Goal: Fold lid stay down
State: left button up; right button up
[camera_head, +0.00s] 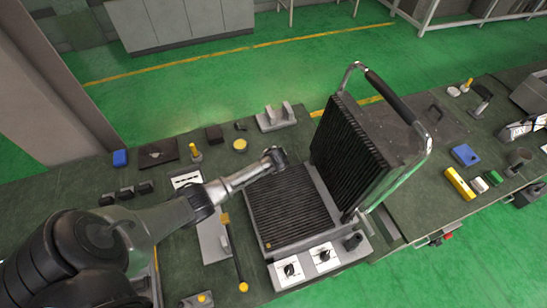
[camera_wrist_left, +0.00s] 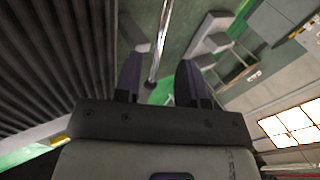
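The contact grill has its ribbed lid (camera_head: 350,150) standing raised on the right and a ribbed lower plate (camera_head: 290,208) lying flat. My left gripper (camera_head: 274,157) is at the back left edge of the lower plate, left of the raised lid. In the left wrist view the fingers of my left gripper (camera_wrist_left: 160,78) are spread apart. A thin shiny rod (camera_wrist_left: 159,42), likely the lid stay, shows between them in the picture; contact cannot be told. The stay cannot be made out in the head view. The ribbed lid also fills the wrist view's left side (camera_wrist_left: 45,70). My right gripper is not in view.
The lid's black handle (camera_head: 390,97) stands high at the right. Two knobs (camera_head: 307,262) are on the grill's front. A yellow-ended rod (camera_head: 236,255) lies left of the grill. A grey bracket (camera_head: 276,117) stands behind it. A yellow level (camera_head: 460,184) lies at the right.

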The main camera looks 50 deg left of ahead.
pick_arm(q)
jog(key=v, duration=0.7)
jog(key=shift+p, duration=0.35)
jog(key=shift+c, duration=0.2)
